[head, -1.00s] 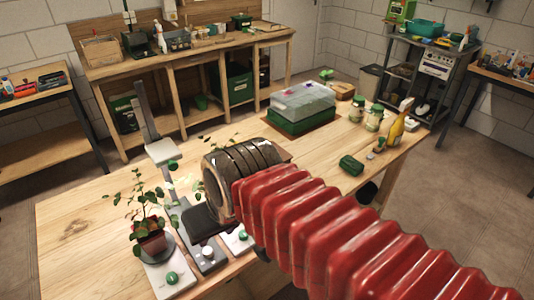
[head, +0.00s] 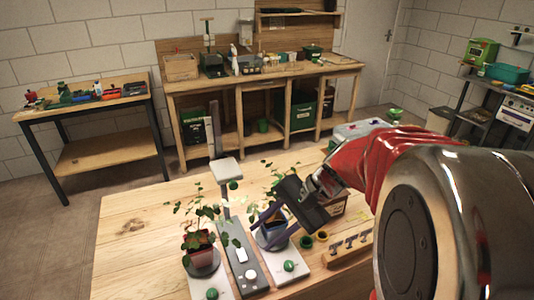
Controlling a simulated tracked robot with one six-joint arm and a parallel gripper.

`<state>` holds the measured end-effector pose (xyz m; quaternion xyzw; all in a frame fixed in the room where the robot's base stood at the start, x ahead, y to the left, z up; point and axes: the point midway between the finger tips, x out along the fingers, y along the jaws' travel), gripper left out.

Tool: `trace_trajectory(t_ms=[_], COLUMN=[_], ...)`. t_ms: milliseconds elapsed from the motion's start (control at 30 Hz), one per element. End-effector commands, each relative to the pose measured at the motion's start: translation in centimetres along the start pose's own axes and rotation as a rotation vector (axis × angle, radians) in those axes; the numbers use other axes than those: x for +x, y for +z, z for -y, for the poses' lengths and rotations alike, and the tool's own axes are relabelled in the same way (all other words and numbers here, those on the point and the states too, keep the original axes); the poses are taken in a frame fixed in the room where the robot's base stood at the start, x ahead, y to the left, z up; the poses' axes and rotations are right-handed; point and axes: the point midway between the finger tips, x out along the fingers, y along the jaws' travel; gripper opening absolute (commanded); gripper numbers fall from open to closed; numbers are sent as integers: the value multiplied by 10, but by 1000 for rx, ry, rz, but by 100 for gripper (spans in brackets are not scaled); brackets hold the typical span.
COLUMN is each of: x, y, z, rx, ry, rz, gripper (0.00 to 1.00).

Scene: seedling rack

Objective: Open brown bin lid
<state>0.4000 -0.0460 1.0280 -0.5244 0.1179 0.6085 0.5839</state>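My gripper (head: 261,230) reaches in from the right over the wooden table. Its two dark fingers are spread apart and point down-left, close to a small dark pot with a seedling on a white plate. I cannot tell whether they touch the pot. A brownish-grey bin (head: 439,118) stands on the floor far behind the table, at the right beside the dark metal shelf. Its lower part is hidden by my arm, and its lid state is too small to tell. My gripper is far from this bin.
A red potted seedling (head: 198,250) stands left of a grey upright device (head: 236,262). A wooden rack (head: 350,246) lies near my arm. The table's left side (head: 135,230) is clear. A workbench (head: 270,80) with green bins underneath stands along the back wall.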

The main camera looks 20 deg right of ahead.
Motion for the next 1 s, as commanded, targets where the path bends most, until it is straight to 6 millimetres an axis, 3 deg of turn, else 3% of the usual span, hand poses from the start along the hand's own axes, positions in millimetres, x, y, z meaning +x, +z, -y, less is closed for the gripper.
trace_trajectory(t_ms=[533,767,1000], x=[-29,-53,-82], y=[-127,-192,-262], z=[10,-6,-42], rx=[556,757,945], ry=[-396,-597,-828], rz=[229,317,402], gripper=[36,36,36])
